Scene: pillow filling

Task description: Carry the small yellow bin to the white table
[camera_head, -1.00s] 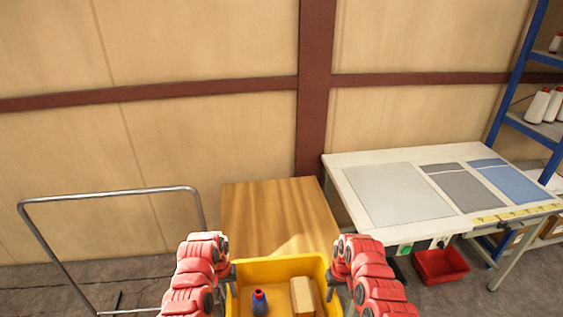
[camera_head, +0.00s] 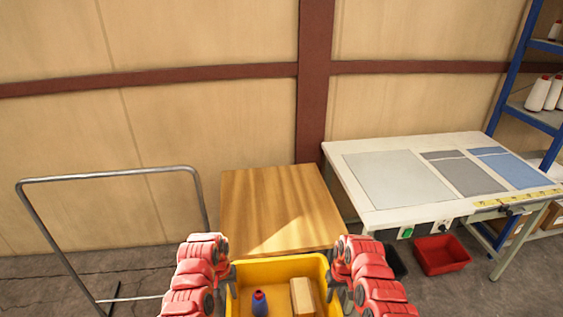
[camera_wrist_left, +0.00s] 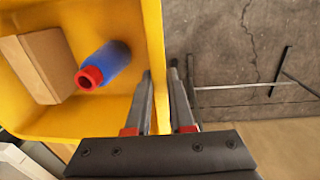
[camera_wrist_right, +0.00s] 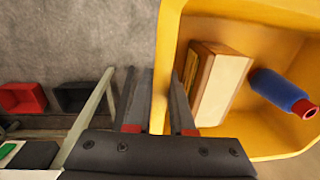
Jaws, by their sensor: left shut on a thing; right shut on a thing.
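The small yellow bin (camera_head: 280,268) is held in front of me at the bottom of the head view. It holds a blue bottle or spool with a red top (camera_head: 259,302) and a tan box (camera_head: 302,297). My left gripper (camera_head: 231,280) is shut on the bin's left wall, with one finger inside and one outside in the left wrist view (camera_wrist_left: 163,85). My right gripper (camera_head: 333,277) is shut on the right wall, which also shows in the right wrist view (camera_wrist_right: 158,85). The white table (camera_head: 380,217) stands ahead to the right, with grey and blue fabric sheets on it.
A wooden-topped table (camera_head: 275,205) stands just beyond the bin. A metal rail frame (camera_head: 110,176) is at the left. A red bin (camera_head: 440,254) and a dark bin (camera_head: 394,262) sit under the white table. A blue shelf (camera_head: 510,95) is at the right.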

